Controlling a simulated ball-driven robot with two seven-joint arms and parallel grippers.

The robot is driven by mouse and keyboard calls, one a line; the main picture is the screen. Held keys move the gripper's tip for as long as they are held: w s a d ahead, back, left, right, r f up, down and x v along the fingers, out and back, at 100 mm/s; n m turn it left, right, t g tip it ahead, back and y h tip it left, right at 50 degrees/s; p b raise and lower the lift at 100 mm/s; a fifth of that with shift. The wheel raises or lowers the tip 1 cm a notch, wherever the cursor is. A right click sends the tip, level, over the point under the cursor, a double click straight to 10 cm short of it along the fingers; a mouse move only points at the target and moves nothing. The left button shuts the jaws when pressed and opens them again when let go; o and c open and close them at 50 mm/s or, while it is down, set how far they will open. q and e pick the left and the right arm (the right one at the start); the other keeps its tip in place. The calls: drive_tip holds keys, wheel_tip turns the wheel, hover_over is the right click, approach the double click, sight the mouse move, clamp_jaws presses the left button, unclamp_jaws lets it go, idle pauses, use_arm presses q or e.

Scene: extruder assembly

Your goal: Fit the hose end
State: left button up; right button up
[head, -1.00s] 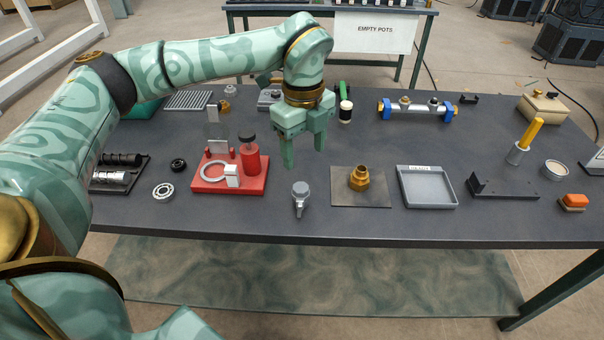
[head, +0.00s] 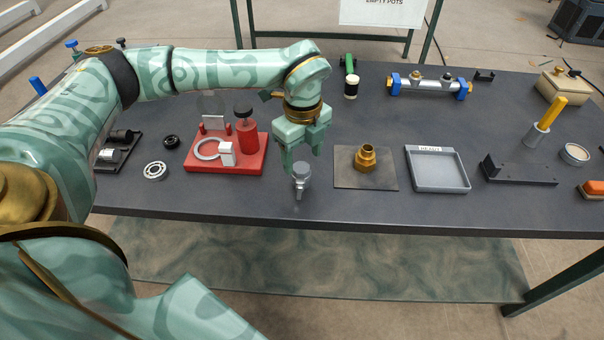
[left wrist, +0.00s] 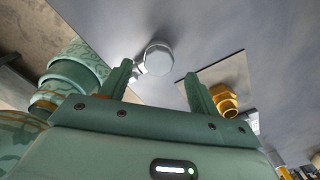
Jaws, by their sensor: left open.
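A grey metal fitting (head: 301,179) with a round faceted cap and a narrow stem lies near the table's front edge. I cannot tell whether this or the brass fitting (head: 366,158) is the hose end. My left gripper (head: 303,157) points down with open fingers, just above and behind the grey fitting's cap. In the left wrist view the grey cap (left wrist: 158,58) shows between and beyond the two fingertips (left wrist: 158,70), with no grip on it. The brass fitting (left wrist: 225,100) shows beyond the right finger.
A red fixture (head: 228,163) with a ring and a red cylinder stands to the left. A grey tray (head: 438,171) and a black bracket (head: 520,174) are to the right. A bearing (head: 155,171) lies at the left. The table's front edge is close to the grey fitting.

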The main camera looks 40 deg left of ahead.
sight(301, 166)
use_arm(q)
wheel_tip(301, 166, down, 5)
drive_tip(key=shift+a+r+b, duration=0.15)
drive_tip(key=shift+b, duration=0.6)
drive_tip(key=shift+s+r, duration=0.1)
drive_tip(key=shift+c, duration=0.5)
drive_tip(key=c, duration=1)
drive_tip(key=shift+c, duration=0.2)
drive_tip(key=shift+r, duration=0.15)
